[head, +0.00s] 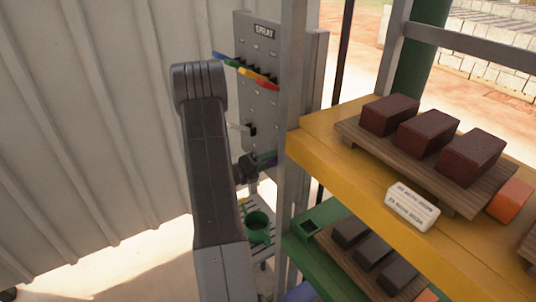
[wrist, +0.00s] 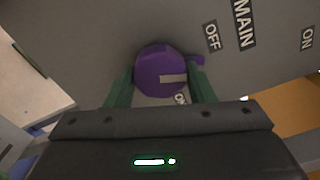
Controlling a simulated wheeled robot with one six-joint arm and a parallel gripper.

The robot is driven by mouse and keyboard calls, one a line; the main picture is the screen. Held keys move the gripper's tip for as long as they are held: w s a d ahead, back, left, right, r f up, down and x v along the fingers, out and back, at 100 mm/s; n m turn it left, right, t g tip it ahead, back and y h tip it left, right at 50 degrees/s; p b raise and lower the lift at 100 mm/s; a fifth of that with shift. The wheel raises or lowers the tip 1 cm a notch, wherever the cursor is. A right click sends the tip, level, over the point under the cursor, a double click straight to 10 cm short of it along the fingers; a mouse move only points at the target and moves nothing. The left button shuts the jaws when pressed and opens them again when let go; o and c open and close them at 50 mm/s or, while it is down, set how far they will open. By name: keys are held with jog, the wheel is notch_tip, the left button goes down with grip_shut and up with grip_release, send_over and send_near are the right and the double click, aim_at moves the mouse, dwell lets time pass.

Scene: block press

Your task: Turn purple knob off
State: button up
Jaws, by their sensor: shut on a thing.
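The purple knob (wrist: 160,66) is round and sits on a grey panel (wrist: 110,30) in the wrist view. A pale bar on its face points right, and a small purple tab sticks out at its right. An OFF label (wrist: 211,37) is at its upper right. My gripper (wrist: 162,78) is shut on the knob, with one green finger on each side.
Coloured levers (head: 246,70) stick out under a SPRAY label (head: 264,31), above a single lever (head: 246,128). A yellow shelf (head: 330,150) with dark red blocks (head: 428,134) stands close at right. A green bucket (head: 257,227) is below. A corrugated wall (head: 90,120) is at left.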

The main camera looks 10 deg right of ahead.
jog(key=shift+r+n+p, duration=0.1)
jog(key=shift+n+p, duration=1.35)
jog(key=shift+n, duration=0.55)
jog(key=o, duration=1)
jog(key=shift+c, duration=0.2)
jog(key=b+v, duration=0.2)
jog(key=v, duration=1.2)
jog(key=shift+b, duration=0.3)
jog(key=shift+d, duration=0.1)
jog(key=p+x, duration=0.2)
jog(key=x, duration=1.1)
jog(key=shift+w+d+p, duration=0.15)
jog(key=shift+d+p, duration=0.2)
jog(key=shift+p, duration=0.05)
jog(key=shift+a, duration=0.15)
